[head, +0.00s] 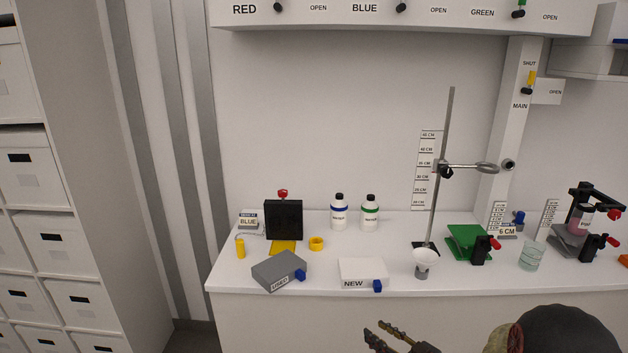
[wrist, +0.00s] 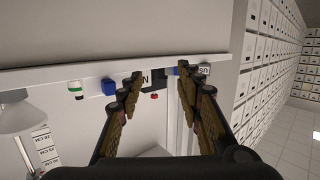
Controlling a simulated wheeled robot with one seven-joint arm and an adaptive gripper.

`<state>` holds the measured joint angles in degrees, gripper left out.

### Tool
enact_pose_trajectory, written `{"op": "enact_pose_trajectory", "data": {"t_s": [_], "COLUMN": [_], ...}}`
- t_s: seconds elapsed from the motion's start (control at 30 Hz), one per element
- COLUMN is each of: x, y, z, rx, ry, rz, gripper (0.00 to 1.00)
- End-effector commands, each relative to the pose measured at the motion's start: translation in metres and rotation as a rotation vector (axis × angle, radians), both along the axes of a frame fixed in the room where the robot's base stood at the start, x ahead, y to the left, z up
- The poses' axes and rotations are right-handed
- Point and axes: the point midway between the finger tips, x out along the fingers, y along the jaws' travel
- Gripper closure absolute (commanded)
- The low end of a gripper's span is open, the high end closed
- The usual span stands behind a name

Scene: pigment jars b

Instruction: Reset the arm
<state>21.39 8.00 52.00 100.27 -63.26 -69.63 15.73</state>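My gripper (head: 376,329) shows at the bottom of the head view, in front of the bench's front edge and apart from everything on the bench. In the wrist view my gripper (wrist: 161,75) has its two dark, ridged brown fingers spread apart with a clear gap and nothing held between them. My dark arm link covers the lower right of the head view.
The white bench (head: 325,285) holds a grey USED box (head: 276,268), a white NEW box (head: 362,271), a funnel (head: 425,257), a ring stand (head: 437,190), bottles and a beaker (head: 531,257). White shelving (head: 25,170) stands left. Space before the bench looks clear.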

Motion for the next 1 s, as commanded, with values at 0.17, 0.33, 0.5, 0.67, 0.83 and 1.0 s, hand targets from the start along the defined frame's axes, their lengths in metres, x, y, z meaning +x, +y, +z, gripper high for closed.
{"op": "enact_pose_trajectory", "data": {"t_s": [0.17,0.33,0.5,0.67,0.83,1.0], "x": [-0.001,-0.009,-0.036,-0.083,-0.151,-0.233], "y": [-0.024,-0.064,-0.121,-0.157,-0.162,-0.127], "z": [-0.04,-0.076,-0.086,-0.063,-0.014,0.05], "rx": [-0.093,-0.215,-0.369,-0.471,-0.508,-0.463], "ry": [0.115,0.269,0.477,0.68,0.89,1.074], "rz": [-0.095,-0.23,-0.417,-0.578,-0.706,-0.763], "gripper": [0.64,0.64,0.64,0.64,0.64,0.64]}}
